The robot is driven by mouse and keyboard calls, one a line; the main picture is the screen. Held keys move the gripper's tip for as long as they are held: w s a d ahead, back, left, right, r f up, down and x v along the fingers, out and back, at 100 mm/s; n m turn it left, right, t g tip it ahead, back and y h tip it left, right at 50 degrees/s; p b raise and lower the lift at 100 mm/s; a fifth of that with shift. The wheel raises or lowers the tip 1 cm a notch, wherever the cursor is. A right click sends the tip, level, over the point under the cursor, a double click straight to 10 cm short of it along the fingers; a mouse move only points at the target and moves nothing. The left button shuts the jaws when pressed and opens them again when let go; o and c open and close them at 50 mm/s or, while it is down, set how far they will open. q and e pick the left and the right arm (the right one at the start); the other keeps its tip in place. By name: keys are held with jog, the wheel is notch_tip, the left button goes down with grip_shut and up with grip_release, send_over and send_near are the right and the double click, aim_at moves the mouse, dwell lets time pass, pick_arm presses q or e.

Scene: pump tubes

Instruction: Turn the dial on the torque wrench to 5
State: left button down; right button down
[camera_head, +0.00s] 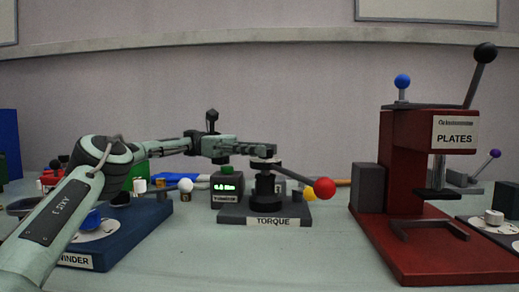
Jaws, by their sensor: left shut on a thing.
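The torque wrench (265,190) is a black upright piece on a grey base labelled TORQUE (274,222), in the middle of the head view. A grey handle with a red ball (324,187) reaches out from it to the right. My left arm comes in from the left, and my left gripper (264,151) is at the top of the wrench, shut on the dial there. The fingers hide most of the dial, so its setting cannot be read. A small black box with a green display (225,187) stands just left of the wrench; its digits are too small to read surely. My right gripper is not in view.
A red press labelled PLATES (430,250) with a black-ball lever stands on the right. A blue winder station (140,230) with a white-ball crank is at the left, partly behind my arm. The table front between them is clear.

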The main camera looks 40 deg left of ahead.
pick_arm(q)
jog(key=shift+d, duration=0.1)
jog(key=c, duration=1.3)
grip_release()
jog(key=shift+c, duration=0.2)
jog(key=shift+o, duration=0.6)
